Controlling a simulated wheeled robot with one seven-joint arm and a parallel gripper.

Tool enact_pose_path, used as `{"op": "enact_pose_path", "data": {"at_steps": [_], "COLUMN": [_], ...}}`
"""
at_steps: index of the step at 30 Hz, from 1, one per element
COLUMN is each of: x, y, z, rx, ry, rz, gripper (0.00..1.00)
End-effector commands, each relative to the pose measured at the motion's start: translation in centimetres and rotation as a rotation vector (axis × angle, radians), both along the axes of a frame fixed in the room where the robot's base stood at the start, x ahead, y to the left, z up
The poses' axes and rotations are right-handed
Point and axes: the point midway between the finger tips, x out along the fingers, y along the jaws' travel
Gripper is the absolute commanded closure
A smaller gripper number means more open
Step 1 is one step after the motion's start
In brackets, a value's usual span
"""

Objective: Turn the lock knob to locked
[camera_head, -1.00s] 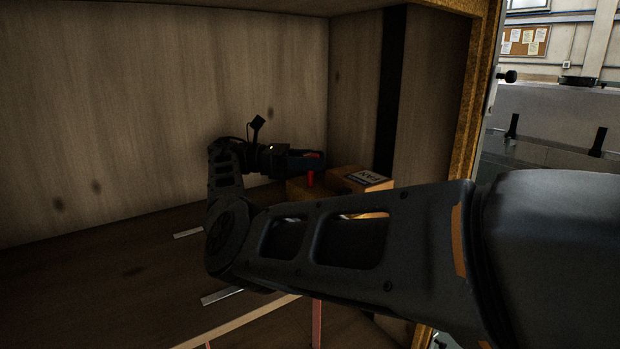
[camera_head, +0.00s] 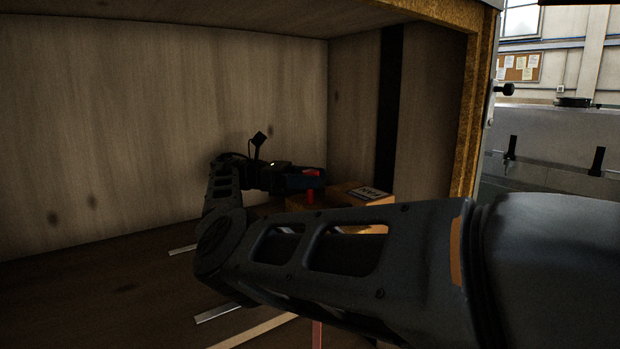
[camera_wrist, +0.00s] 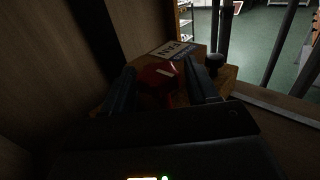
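The red lock knob (camera_wrist: 160,80) has a pale mark on its face. In the wrist view it sits between the two dark fingers of my gripper (camera_wrist: 163,88), with one finger on each side. The fingers stand apart with narrow dark gaps beside the knob; firm contact is not visible. In the head view my gripper (camera_head: 308,181) reaches to a box (camera_head: 358,199) at the back of the chamber, and red shows above and below the fingers. The finger hides part of the knob there. The knob's exact angle is hard to read in the dim light.
A FAN label (camera_wrist: 175,50) lies on the box beside the knob. A dark round post (camera_wrist: 215,62) stands right of my fingers. The wooden back wall (camera_head: 170,120) and the door-side frame (camera_head: 470,120) enclose the space. Metal strips lie on the floor.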

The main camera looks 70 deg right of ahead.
Motion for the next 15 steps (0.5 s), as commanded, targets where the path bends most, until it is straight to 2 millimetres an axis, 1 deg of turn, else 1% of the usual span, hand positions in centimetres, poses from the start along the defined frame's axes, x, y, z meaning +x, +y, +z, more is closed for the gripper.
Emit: {"op": "enact_pose_path", "data": {"at_steps": [1,3,10,13,15], "x": [0.0,0.1,0.1,0.1,0.1], "y": [0.0,0.0,0.0,0.0,0.0], "z": [0.1,0.1,0.3,0.9,1.8], "rx": [-0.001,-0.002,-0.003,-0.004,-0.006], "ry": [0.0,0.001,0.0,0.0,0.0], "rz": [0.001,0.002,0.003,0.003,0.002], "gripper": [0.36,0.32,0.32,0.32,0.32]}}
